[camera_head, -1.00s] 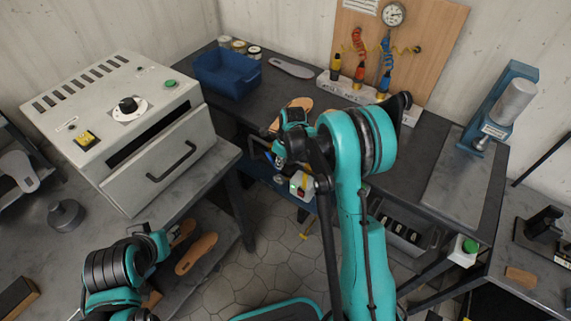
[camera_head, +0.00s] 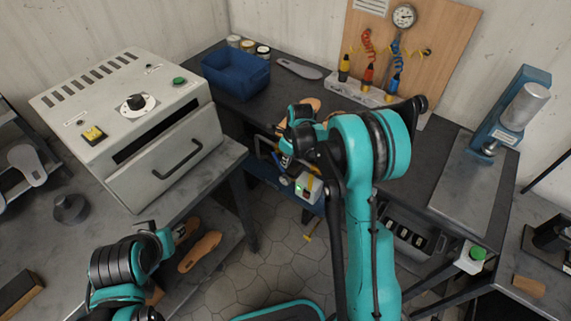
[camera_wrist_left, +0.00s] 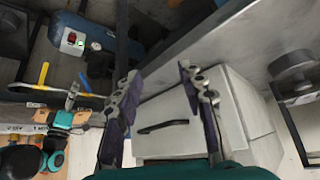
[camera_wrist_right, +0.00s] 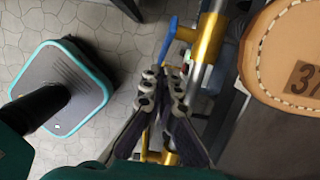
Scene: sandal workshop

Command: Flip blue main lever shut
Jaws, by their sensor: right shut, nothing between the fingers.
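In the right wrist view, a blue lever (camera_wrist_right: 168,38) shows beside a brass valve body (camera_wrist_right: 210,36) on a metal pipe. It runs roughly alongside the pipe, and its lower part passes close to or behind my fingertips. My right gripper (camera_wrist_right: 163,76) is shut and empty, its tips close to the lever; I cannot tell whether they touch. In the head view my right gripper (camera_head: 290,165) is low at the bench's front edge, and the lever is hard to make out. My left gripper (camera_wrist_left: 156,78) is open and empty, facing the grey oven (camera_wrist_left: 170,125).
A sandal sole marked 37 (camera_wrist_right: 290,50) lies close on the right in the right wrist view. A yellow lever (camera_wrist_left: 43,74) and a blue tank (camera_wrist_left: 85,32) show in the left wrist view. The bench (camera_head: 300,85) holds a blue bin (camera_head: 236,76). The floor (camera_head: 265,230) is open.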

